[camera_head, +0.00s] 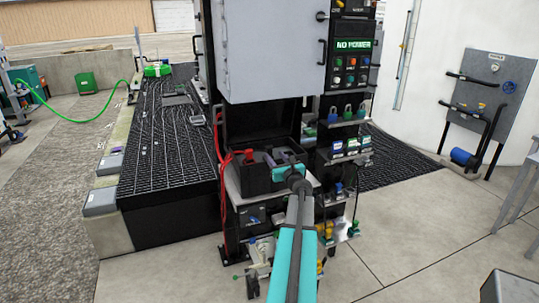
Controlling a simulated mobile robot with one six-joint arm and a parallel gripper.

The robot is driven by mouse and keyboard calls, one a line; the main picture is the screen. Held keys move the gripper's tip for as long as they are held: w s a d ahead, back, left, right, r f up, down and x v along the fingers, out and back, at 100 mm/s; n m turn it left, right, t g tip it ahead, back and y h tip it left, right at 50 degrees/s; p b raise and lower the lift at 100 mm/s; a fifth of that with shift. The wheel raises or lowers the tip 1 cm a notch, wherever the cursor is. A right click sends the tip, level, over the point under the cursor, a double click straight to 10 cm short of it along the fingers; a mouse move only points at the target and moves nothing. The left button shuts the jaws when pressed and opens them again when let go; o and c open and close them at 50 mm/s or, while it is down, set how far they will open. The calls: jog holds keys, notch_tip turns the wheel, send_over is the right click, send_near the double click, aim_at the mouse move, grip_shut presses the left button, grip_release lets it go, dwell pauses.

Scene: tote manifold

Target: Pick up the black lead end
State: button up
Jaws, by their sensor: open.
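My arm reaches from the bottom middle toward a shelf under the grey cabinet. My gripper (282,158) is small and dark at its end, over the right part of a black box (256,181). The jaws are open, but fine detail at the fingertips is too small to tell. A red lead end (248,156) stands at the box's left top, with red cable hanging down beside it. I cannot pick out the black lead end for sure; dark shapes by the gripper blend with the box and the shadowed recess.
The grey cabinet (268,50) overhangs the shelf closely. A panel reading "NO POWER" (353,46) and padlocks (347,112) stand right of the arm. Black grating (170,150) lies to the left. Concrete floor (420,240) is open at right.

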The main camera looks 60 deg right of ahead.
aim_at(270, 149)
jog(key=shift+p+x, duration=0.3)
jog(key=shift+x, duration=1.4)
jog(key=shift+w+d, duration=0.1)
jog(key=shift+p+x, duration=0.75)
jog(key=shift+x, duration=0.6)
jog(key=shift+p+x, duration=0.3)
jog(key=shift+x, duration=0.8)
jog(key=shift+d, duration=0.1)
grip_shut()
jog(key=shift+r, duration=0.2)
